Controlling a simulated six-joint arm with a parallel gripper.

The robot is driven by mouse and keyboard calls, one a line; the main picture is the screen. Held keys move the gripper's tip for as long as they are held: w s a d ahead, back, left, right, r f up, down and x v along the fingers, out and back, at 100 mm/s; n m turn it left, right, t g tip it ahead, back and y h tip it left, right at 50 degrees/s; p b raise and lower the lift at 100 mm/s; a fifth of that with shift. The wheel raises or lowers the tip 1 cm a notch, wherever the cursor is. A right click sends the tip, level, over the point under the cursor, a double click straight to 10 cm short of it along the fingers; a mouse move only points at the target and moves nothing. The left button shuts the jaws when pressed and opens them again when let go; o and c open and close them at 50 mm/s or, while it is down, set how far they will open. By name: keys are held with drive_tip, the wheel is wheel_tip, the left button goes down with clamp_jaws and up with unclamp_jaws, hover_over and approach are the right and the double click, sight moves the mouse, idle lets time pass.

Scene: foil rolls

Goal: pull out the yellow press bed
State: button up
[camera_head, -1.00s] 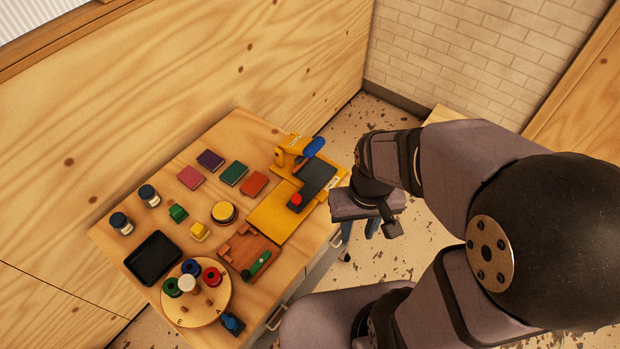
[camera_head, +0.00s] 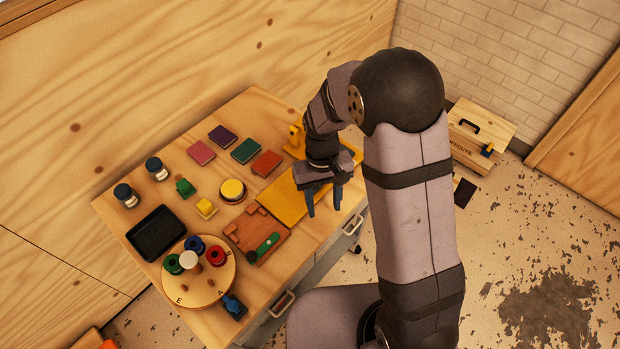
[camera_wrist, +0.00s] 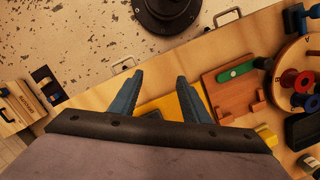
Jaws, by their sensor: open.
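The yellow press bed (camera_head: 281,203) lies flat on the table at its right side, in the head view. My arm and gripper hide its right part and most of the yellow press (camera_head: 296,138) behind it. My gripper (camera_head: 325,205) hangs over the bed's right half with its two blue fingers apart and nothing between them. In the wrist view my gripper (camera_wrist: 157,85) is open, and part of the yellow bed (camera_wrist: 165,104) shows between and below the fingers. I cannot tell whether a finger touches the bed. The bed's red knob is hidden.
A wooden fixture with a green handle (camera_head: 262,246) lies just left of the bed. A spool turntable (camera_head: 199,288) and a black tray (camera_head: 157,233) stand farther left. A toolbox (camera_head: 480,135) is on the floor at right.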

drive_tip(key=w+a+r, duration=0.1)
drive_tip(key=w, duration=0.2)
drive_tip(key=w+r+m+t, duration=0.1)
drive_tip(key=w+r, duration=0.1)
drive_tip(key=w, duration=0.2)
drive_tip(key=w+a+r+m+t, duration=0.1)
drive_tip(key=w, duration=0.2)
drive_tip(key=shift+w+a+r, duration=0.3)
drive_tip(key=shift+a+r, duration=0.05)
drive_tip(key=shift+f, duration=0.1)
drive_tip(key=shift+f+p, duration=0.65)
drive_tip(key=shift+f, duration=2.9)
